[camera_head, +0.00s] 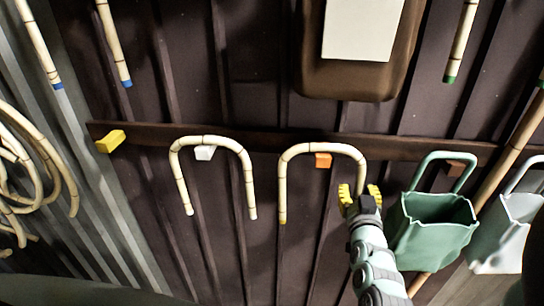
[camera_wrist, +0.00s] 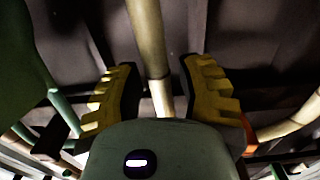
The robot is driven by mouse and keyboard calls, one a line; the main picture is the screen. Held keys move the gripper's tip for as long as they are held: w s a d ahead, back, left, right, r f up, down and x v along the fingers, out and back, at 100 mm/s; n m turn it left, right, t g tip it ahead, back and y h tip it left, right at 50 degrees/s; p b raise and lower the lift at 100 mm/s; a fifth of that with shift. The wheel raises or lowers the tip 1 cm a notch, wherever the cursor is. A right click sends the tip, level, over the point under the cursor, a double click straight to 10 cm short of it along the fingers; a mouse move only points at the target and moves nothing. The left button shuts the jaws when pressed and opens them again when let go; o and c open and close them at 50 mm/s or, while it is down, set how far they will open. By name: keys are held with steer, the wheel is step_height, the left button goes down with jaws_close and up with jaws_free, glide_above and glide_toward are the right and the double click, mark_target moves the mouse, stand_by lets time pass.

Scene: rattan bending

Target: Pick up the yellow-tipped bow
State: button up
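The yellow-tipped bow (camera_head: 321,149) is a pale cane bent into an upside-down U. It hangs over an orange peg (camera_head: 323,160), and its left leg ends in a yellow tip (camera_head: 282,219). My gripper (camera_head: 360,194) is at the lower part of its right leg, whose end is hidden by the gripper. In the wrist view a cane (camera_wrist: 149,50), apparently this right leg, runs between the two yellow toothed fingers (camera_wrist: 160,90). The fingers are apart, with a visible gap beside the cane, so the gripper looks open around or just in front of it.
A white-tipped bow (camera_head: 212,143) hangs on a white peg (camera_head: 205,153) to the left. A yellow peg (camera_head: 110,141) is empty on the dark wall rail (camera_head: 250,138). A green bucket (camera_head: 432,225) hangs close right of my gripper, with a white bucket (camera_head: 508,230) beyond.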

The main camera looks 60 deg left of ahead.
jaws_close()
steer(key=shift+w+r, duration=0.1)
stand_by(0.3)
